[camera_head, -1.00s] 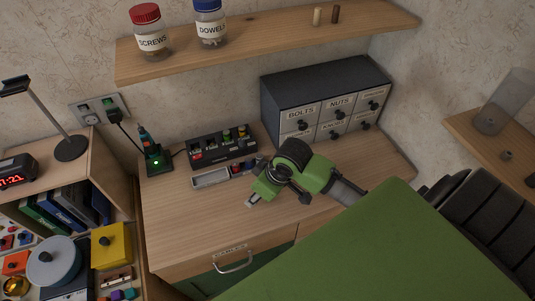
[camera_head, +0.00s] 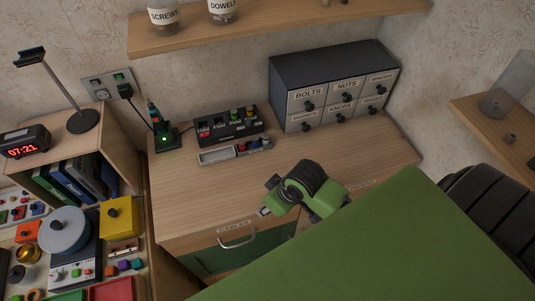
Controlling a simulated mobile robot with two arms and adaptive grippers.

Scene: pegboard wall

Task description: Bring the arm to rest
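One green and black arm reaches in from the lower right, and I take it as my right one. Its gripper (camera_head: 264,211) points left, over the front edge of the wooden bench (camera_head: 185,200), near the front drawer. The fingertips are small and partly turned away, so I cannot tell whether they are open or shut. I see nothing held in them. My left gripper is not in view.
A dark drawer cabinet (camera_head: 334,82), a charging tool (camera_head: 160,127), a black rack (camera_head: 228,126) and a grey tray (camera_head: 217,155) line the bench's back. A shelf (camera_head: 285,20) is above. A drawer handle (camera_head: 237,238) sticks out below. The left bench top is clear.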

